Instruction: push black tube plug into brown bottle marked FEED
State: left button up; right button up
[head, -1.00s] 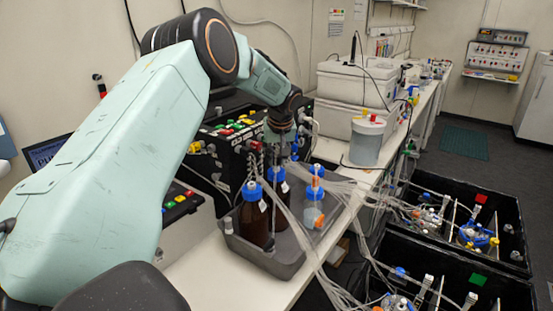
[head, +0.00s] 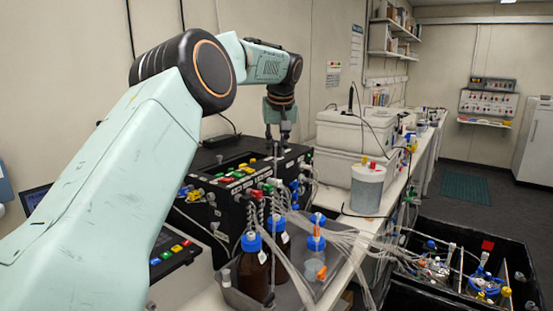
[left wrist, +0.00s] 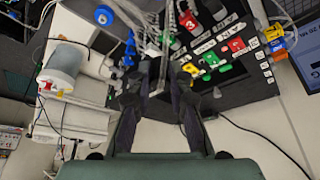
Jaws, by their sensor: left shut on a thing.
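Two brown bottles with blue caps stand below, one in front (head: 254,272) and one behind (head: 281,246). The FEED marking is not readable. My right gripper is out of view.
The bottles stand in a grey tray (head: 230,296) with a clear blue-capped bottle (head: 315,262). Clear tubes drape rightward across them. A black control box (head: 225,210) with coloured labels stands left. White boxes (head: 345,132) and a lidded container (head: 367,190) stand right.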

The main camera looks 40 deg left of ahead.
pick_arm(q)
jog(key=shift+s+a+r, duration=0.1)
jog(key=shift+r, duration=0.45)
jog(key=shift+s+r, duration=0.1)
jog(key=shift+s, duration=0.2)
jog(key=s+f+n, duration=0.1)
jog(key=s+f, duration=0.2)
jog(key=f, duration=0.1)
jog(key=s+d+f+n+g, duration=0.1)
jog(key=s+f+n, duration=0.1)
jog(key=s+f, duration=0.2)
jog(key=s+f+n, duration=0.2)
jog(key=s+f, duration=0.1)
jog(key=f, duration=0.2)
jog(key=shift+s+d+f+g+y, duration=0.2)
jog(key=shift+s+d+g+y, duration=0.1)
jog(key=shift+s+g+y, duration=0.1)
jog(key=shift+w+n, duration=0.3)
jog(key=shift+n, duration=0.2)
jog(key=shift+f, duration=0.15)
